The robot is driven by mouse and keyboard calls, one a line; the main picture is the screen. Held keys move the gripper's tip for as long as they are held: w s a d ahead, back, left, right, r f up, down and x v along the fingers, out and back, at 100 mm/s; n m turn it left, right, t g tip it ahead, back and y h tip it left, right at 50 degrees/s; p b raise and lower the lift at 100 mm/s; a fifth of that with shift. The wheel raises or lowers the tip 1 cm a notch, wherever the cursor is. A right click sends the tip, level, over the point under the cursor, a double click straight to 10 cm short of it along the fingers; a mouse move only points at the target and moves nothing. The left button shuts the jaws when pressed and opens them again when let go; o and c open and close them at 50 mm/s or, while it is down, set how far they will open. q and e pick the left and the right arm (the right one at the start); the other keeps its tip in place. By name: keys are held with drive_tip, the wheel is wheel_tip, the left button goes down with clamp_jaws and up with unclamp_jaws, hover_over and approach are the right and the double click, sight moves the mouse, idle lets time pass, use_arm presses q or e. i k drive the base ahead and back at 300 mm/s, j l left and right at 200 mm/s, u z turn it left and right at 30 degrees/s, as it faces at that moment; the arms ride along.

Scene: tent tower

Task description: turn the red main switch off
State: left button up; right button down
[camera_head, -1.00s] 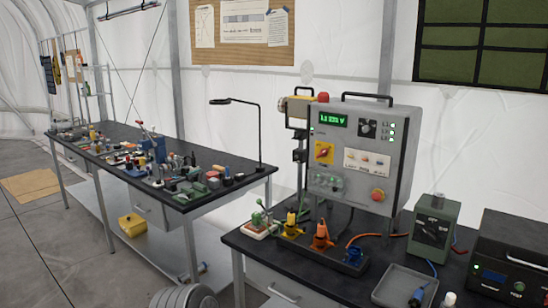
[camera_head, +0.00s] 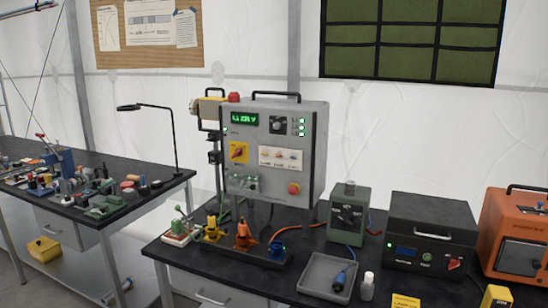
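A grey control panel box (camera_head: 262,135) stands upright on the right-hand black workbench, with a lit green display (camera_head: 245,118) at its top left. The main switch (camera_head: 239,152) is a red rotary handle on a yellow plate, on the left of the panel face below the display. Its exact handle angle is too small to read surely. Neither of my grippers is in view.
Yellow, orange and blue plugs (camera_head: 243,236) stand in front of the panel. A grey tray (camera_head: 318,278), a green box (camera_head: 348,214), a black unit (camera_head: 430,236) and an orange case (camera_head: 518,240) stand to the right. A cluttered bench (camera_head: 60,210) is at left.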

sight(238, 152)
drive_tip(key=i+j+z, duration=0.15)
drive_tip(key=j, duration=0.15)
drive_tip(key=i+j+z, duration=0.1)
drive_tip(key=j, duration=0.2)
drive_tip(key=i+j+z, duration=0.15)
drive_tip(key=j, duration=0.2)
drive_tip(key=i+j+z, duration=0.1)
drive_tip(key=j, duration=0.25)
drive_tip(key=i+j+z, duration=0.15)
drive_tip(key=j, duration=0.2)
